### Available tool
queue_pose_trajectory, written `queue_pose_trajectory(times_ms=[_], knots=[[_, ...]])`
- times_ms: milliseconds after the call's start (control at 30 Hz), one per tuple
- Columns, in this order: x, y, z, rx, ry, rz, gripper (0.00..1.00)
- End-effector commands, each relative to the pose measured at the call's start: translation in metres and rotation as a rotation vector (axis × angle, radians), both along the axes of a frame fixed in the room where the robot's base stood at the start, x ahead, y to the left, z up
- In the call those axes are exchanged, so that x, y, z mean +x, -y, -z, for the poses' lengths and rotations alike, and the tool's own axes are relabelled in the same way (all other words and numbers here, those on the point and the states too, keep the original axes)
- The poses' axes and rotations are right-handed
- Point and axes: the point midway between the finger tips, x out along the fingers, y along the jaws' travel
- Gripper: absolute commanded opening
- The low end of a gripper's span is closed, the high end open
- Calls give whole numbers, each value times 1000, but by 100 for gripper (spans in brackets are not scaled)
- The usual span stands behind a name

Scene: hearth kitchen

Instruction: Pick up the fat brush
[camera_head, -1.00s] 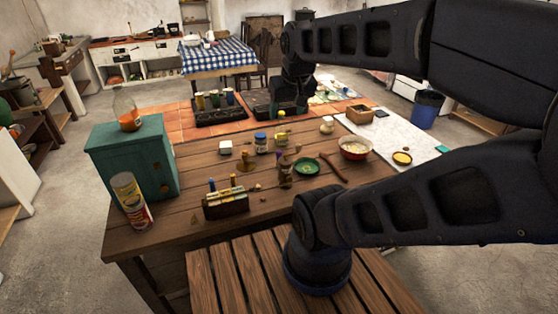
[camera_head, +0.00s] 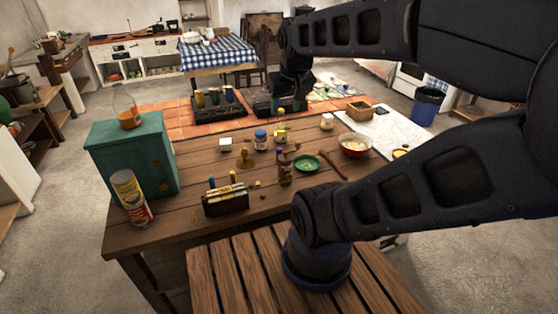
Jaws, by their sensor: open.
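I cannot tell for certain which thing is the fat brush. A small wooden holder (camera_head: 226,204) near the table's front holds upright things with coloured tops, too small to identify. A brown long-handled thing (camera_head: 334,167) lies beside a green dish (camera_head: 307,165); whether it is a brush or a spoon is unclear. My gripper (camera_head: 283,108) is open and points down at the far side of the table, close to a dark tray, well away from both. Its fingertips are small and dark against that tray.
A teal cabinet (camera_head: 131,158), a tilted can (camera_head: 132,198) and a glass bottle (camera_head: 126,110) stand at left. Jars, a brown bottle (camera_head: 285,170) and a red-rimmed bowl (camera_head: 355,145) crowd the middle. A black tray with several cups (camera_head: 214,104) stands behind. Bare wood (camera_head: 300,190) lies in front.

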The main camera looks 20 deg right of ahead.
Motion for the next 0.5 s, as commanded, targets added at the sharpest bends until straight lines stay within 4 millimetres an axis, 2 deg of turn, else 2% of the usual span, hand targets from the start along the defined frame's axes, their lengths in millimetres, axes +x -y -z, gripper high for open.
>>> queue_pose_trajectory(times_ms=[267,500], knots=[[54,9,18,-50,-75,-95,50],[101,19,44,-86,-139,-190,50]])
